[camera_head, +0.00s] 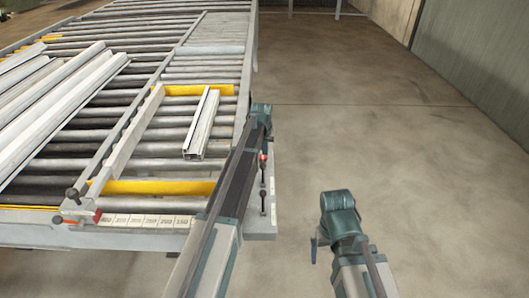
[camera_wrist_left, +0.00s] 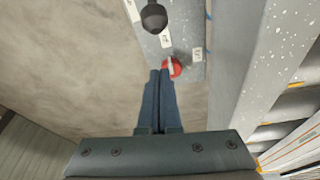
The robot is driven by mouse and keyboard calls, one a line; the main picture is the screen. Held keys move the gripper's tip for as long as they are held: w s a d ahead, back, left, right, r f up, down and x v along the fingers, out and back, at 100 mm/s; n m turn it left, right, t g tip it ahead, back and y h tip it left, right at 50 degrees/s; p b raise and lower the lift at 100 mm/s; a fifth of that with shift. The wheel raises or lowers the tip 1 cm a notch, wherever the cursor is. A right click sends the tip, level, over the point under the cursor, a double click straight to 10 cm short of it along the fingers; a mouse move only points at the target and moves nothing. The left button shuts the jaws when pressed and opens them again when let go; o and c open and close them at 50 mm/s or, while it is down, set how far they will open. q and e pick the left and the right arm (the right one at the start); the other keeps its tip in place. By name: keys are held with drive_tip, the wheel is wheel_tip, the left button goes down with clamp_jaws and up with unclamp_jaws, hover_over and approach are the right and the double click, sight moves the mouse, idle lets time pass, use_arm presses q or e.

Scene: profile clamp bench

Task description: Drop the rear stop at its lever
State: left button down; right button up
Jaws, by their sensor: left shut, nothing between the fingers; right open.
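My left gripper (camera_wrist_left: 158,74) is shut and empty in the left wrist view. Its fingertips are right beside a red knob (camera_wrist_left: 173,67) on a grey plate; I cannot tell whether they touch it. A lever with a black ball knob (camera_wrist_left: 153,18) stands on the same plate. In the head view the red knob (camera_head: 263,157) and the black lever (camera_head: 262,194) show at the bench's right side, beside my left arm. Yellow bars lie across the rollers, one at the rear (camera_head: 175,90) and one at the front (camera_head: 160,187). My right gripper (camera_head: 314,249) is open, clear of the bench, mostly hidden.
A short pale profile (camera_head: 201,125) lies on the rollers between the yellow bars. Several long profiles (camera_head: 60,95) lie at the left. A scale strip (camera_head: 145,220) runs along the bench's front edge. The floor (camera_head: 400,150) to the right is clear.

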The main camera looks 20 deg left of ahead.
sight(263, 175)
use_arm(q)
drive_tip(key=shift+b+x, duration=0.55)
drive_tip(key=shift+x, duration=0.55)
drive_tip(key=s, duration=0.2)
drive_tip(key=s+p, duration=0.1)
drive_tip(key=s, duration=0.1)
drive_tip(key=shift+d+r, duration=0.2)
drive_tip(key=shift+r, duration=0.2)
use_arm(e)
drive_tip(key=shift+f, duration=0.65)
use_arm(q)
drive_tip(key=shift+s, duration=0.2)
drive_tip(key=shift+s+d+r+t, duration=0.15)
drive_tip(key=shift+s+t, duration=0.2)
drive_tip(key=shift+t, duration=0.05)
use_arm(e)
drive_tip(key=shift+f, duration=0.1)
